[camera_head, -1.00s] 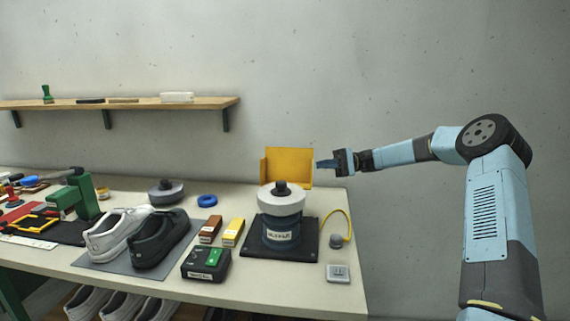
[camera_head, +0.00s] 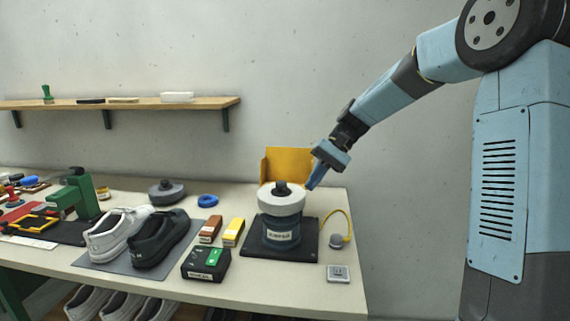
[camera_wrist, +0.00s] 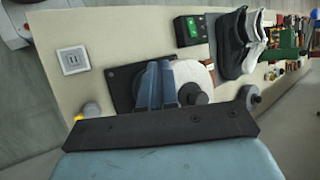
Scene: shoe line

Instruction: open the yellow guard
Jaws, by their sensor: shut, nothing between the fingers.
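The yellow guard (camera_head: 288,164) stands upright behind the round machine in the head view, as bent yellow panels. Its right edge lies close to my gripper. The machine has a white disc (camera_head: 281,201) with a dark knob on top and stands on a black base plate (camera_head: 252,243). My gripper (camera_head: 311,186) is shut and empty, pointing down and left, just right of the disc and in front of the guard's right edge. In the wrist view my gripper's fingers (camera_wrist: 156,85) reach over the black plate beside the white disc (camera_wrist: 189,75). The guard cannot be made out there.
A yellow cable (camera_head: 349,226) curves to a grey button at the right. A socket plate (camera_head: 338,274) lies at the table's right front. A black box with a green button (camera_head: 206,262) and a pair of shoes (camera_head: 138,236) stand left. The wall is close behind.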

